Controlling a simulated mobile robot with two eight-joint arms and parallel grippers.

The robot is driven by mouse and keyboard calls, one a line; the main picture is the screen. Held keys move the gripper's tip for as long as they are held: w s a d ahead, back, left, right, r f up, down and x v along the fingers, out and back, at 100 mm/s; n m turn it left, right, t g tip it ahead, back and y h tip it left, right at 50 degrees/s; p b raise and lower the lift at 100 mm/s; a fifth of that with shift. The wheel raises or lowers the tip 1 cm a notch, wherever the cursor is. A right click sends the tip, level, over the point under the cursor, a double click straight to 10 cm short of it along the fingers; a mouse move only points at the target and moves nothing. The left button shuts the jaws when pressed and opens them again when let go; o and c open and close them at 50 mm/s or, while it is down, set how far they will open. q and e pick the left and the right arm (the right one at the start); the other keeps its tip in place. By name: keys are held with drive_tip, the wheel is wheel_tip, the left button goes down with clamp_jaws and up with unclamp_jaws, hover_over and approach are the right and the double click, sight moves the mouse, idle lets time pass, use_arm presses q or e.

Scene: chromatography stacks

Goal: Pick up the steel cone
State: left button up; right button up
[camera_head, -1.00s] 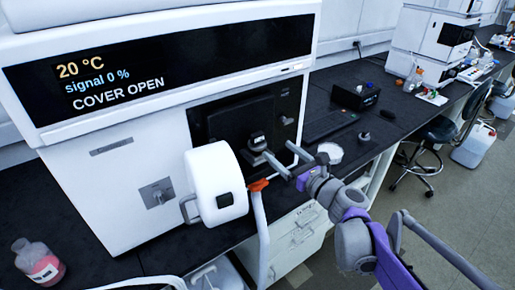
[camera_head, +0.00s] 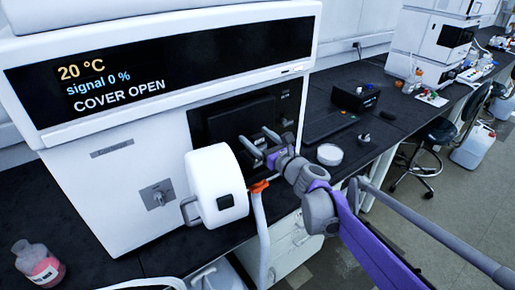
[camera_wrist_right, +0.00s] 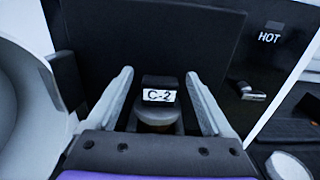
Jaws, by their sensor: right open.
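A small piece with a dark top tagged "C-2" and a round grey metal base (camera_wrist_right: 157,116), which appears to be the steel cone, sits in front of the instrument's dark front in the right wrist view. My right gripper (camera_wrist_right: 159,76) is open, with one finger on each side of this piece. I cannot tell whether the fingers touch it. In the head view my right gripper (camera_head: 253,134) reaches into the open front and mostly hides the piece. My left gripper is not in view.
The white instrument (camera_head: 115,180) reads "COVER OPEN". Its round white cover (camera_head: 215,180) hangs open just left of my right gripper. A white dish (camera_head: 330,154) and a small grey item (camera_head: 364,139) lie on the black bench to the right. A "HOT" label (camera_wrist_right: 270,37) marks the panel.

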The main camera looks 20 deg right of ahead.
clamp_jaws()
drive_tip(key=shift+r, duration=0.1)
idle(0.4)
